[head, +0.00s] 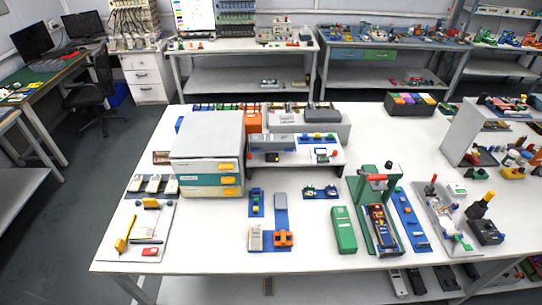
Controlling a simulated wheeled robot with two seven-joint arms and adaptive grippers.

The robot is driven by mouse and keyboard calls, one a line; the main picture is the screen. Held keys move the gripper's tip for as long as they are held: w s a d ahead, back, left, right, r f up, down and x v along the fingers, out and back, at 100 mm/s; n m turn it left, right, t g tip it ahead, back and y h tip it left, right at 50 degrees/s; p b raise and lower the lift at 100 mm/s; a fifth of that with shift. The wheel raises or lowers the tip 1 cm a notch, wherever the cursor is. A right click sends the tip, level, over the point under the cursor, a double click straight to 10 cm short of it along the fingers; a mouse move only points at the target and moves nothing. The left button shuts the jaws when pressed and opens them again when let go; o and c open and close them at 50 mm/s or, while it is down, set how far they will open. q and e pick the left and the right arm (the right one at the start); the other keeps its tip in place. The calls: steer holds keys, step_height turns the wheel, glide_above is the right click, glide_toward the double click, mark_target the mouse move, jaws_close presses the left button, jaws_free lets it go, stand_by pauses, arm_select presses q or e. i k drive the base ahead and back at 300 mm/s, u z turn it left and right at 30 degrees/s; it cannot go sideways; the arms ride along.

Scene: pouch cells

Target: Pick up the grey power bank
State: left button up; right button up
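A light grey, flat, rounded block (281,201) lies on a blue strip (281,224) near the middle of the white table; it looks like a power bank, but I cannot be sure. A darker grey rounded block (322,116) lies on a light grey box at the back of the table and has a similar shape. I cannot tell from this view alone which one is the grey power bank. Neither of my grippers shows in the head view, and nothing is seen touching either block.
A drawer unit (207,165) with yellow handles stands left of the blue strip. A raised shelf (297,150) stands behind it. A green case (343,230) and a green press (377,190) stand to the right.

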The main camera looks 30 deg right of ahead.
mark_target(263, 141)
steer(key=u, duration=0.05)
steer(key=k, duration=0.5)
steer(key=z, duration=1.6)
steer(key=i, duration=1.25)
steer(key=u, duration=2.15)
